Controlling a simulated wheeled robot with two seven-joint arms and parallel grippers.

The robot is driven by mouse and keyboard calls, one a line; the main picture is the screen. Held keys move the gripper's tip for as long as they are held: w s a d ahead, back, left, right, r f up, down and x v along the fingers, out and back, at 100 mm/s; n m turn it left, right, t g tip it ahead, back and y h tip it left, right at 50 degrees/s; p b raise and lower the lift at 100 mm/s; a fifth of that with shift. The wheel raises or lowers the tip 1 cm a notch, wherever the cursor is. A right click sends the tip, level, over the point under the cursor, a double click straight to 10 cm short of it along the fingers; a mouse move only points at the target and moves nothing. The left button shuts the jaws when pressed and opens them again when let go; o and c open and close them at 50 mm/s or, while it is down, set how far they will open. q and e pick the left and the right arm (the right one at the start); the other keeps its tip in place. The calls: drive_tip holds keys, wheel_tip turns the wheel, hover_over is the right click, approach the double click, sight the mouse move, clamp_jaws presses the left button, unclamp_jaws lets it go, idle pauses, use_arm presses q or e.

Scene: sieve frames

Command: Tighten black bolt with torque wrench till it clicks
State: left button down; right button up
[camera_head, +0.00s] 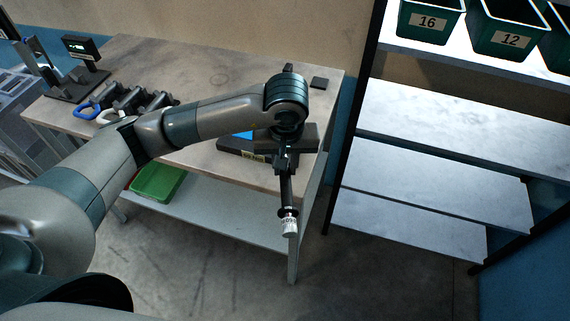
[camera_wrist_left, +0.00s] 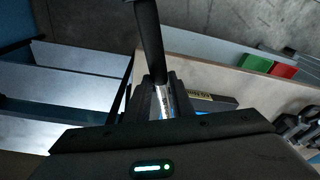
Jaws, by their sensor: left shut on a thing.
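My left gripper (camera_head: 286,160) reaches over the right end of the workbench and is shut on a long dark tool, which looks like the torque wrench (camera_head: 287,190). The tool hangs down past the bench's front edge, and its white, marked end (camera_head: 290,226) is lowest. In the left wrist view, the dark shaft of the torque wrench (camera_wrist_left: 149,35) runs up from between the fingers (camera_wrist_left: 161,97), with a silver part at the grip. I cannot make out the black bolt in either view. My right gripper is not in view.
The workbench (camera_head: 210,75) carries a dark device with a blue screen (camera_head: 240,136), partly behind my arm, a small black square (camera_head: 319,83), and blue-handled tools in a rack (camera_head: 125,100). A green bin (camera_head: 157,181) sits on the lower shelf. A shelving unit (camera_head: 440,120) stands right.

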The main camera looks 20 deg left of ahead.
use_arm(q)
drive_tip(key=c, duration=2.2)
unclamp_jaws()
clamp_jaws()
drive_tip(key=shift+a, duration=0.1)
drive_tip(key=shift+a+b, duration=0.25)
drive_tip(key=shift+b, duration=0.3)
drive_tip(key=shift+a+m, duration=0.1)
drive_tip(key=shift+m, duration=0.2)
drive_tip(key=shift+s+a+b, duration=0.15)
drive_tip(key=shift+a+b, duration=0.15)
drive_tip(key=shift+b, duration=0.25)
drive_tip(key=shift+a+m+b, duration=0.25)
drive_tip(key=shift+m+b, duration=0.1)
drive_tip(key=shift+m, duration=0.05)
drive_tip(key=shift+s+a+r+m+b, duration=0.15)
drive_tip(key=shift+a+m+b, duration=0.15)
drive_tip(key=shift+a+b, duration=0.1)
